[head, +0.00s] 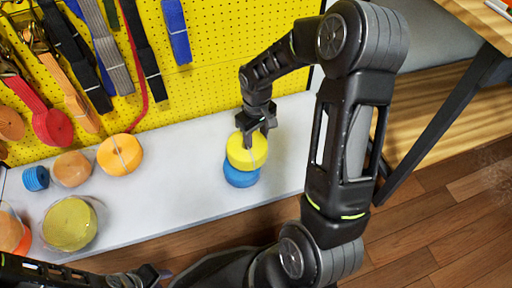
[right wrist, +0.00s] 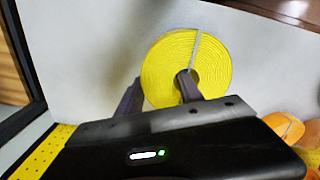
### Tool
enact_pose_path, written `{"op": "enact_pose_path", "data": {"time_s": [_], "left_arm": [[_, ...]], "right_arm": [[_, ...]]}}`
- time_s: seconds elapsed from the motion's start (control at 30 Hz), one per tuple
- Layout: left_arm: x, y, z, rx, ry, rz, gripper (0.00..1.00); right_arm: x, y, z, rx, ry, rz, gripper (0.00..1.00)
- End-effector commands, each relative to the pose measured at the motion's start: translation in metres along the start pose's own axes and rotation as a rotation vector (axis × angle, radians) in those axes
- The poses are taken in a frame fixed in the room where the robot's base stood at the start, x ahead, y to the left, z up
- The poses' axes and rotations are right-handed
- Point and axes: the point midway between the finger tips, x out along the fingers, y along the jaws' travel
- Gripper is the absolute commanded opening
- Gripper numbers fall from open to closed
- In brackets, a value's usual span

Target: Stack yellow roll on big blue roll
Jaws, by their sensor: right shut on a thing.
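The yellow roll (head: 247,153) sits on top of the big blue roll (head: 241,175) on the white table, roughly lined up with it. The yellow roll also shows in the right wrist view (right wrist: 186,68), with a pale band across it. My right gripper (head: 257,133) is at the yellow roll from above, shut on it, with one finger at its centre hole and the other at its outer edge. In the right wrist view the blue roll is hidden. My left gripper (head: 150,274) is low at the bottom left, away from the rolls; its jaw state is unclear.
An orange roll (head: 120,154), a tan-orange roll (head: 72,168), a small blue roll (head: 36,178) and a wide olive-yellow roll (head: 70,223) stand to the left. Straps hang on the yellow pegboard (head: 215,65) behind. The white table (head: 170,195) is clear around the stack.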

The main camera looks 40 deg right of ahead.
Motion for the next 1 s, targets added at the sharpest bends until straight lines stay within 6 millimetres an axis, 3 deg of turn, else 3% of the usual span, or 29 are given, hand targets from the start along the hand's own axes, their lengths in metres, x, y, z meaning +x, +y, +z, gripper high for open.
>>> {"op": "enact_pose_path", "data": {"time_s": [0.3, 0.73, 0.77, 1.0], "left_arm": [[0.022, -0.007, -0.002, -0.001, 0.01, 0.0, 0.36], [0.023, -0.007, -0.003, -0.001, 0.012, 0.0, 0.36], [0.023, -0.007, -0.003, -0.001, 0.012, 0.0, 0.36], [0.022, -0.007, -0.003, -0.001, 0.012, 0.0, 0.36]], "right_arm": [[0.047, 0.0, 0.0, -0.001, -0.001, 0.0, 0.0], [0.051, 0.0, 0.0, 0.0, 0.0, 0.0, 0.0], [0.051, 0.0, 0.0, 0.0, -0.001, 0.0, 0.45], [0.05, 0.0, 0.0, 0.0, -0.001, 0.0, 0.65]]}}
